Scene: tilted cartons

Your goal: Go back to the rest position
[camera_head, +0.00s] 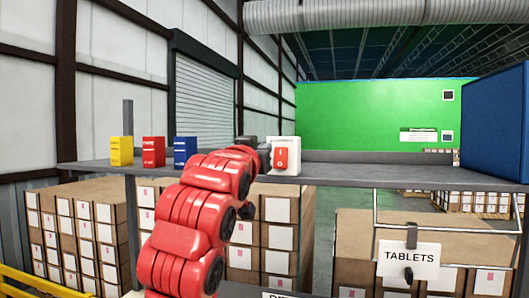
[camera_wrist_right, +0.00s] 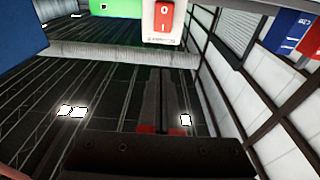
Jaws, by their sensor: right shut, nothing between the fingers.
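My right arm is red and reaches up from the bottom middle of the head view. My right gripper (camera_head: 264,156) is at the shelf, just left of a white switch box (camera_head: 294,142) with a red rocker switch (camera_head: 281,159). In the right wrist view the dark fingers (camera_wrist_right: 166,75) are together with nothing between them. The switch box (camera_wrist_right: 163,40) shows beyond the fingertips there, with its red switch (camera_wrist_right: 165,18). I cannot tell whether the gripper touches the box. My left gripper is not in view.
The grey shelf (camera_head: 380,176) carries a yellow carton (camera_head: 121,151), a red carton (camera_head: 153,151) and a blue carton (camera_head: 185,151) left of my arm. A large blue box (camera_head: 495,120) stands at the right end. A TABLETS sign (camera_head: 409,258) hangs on a wire frame below.

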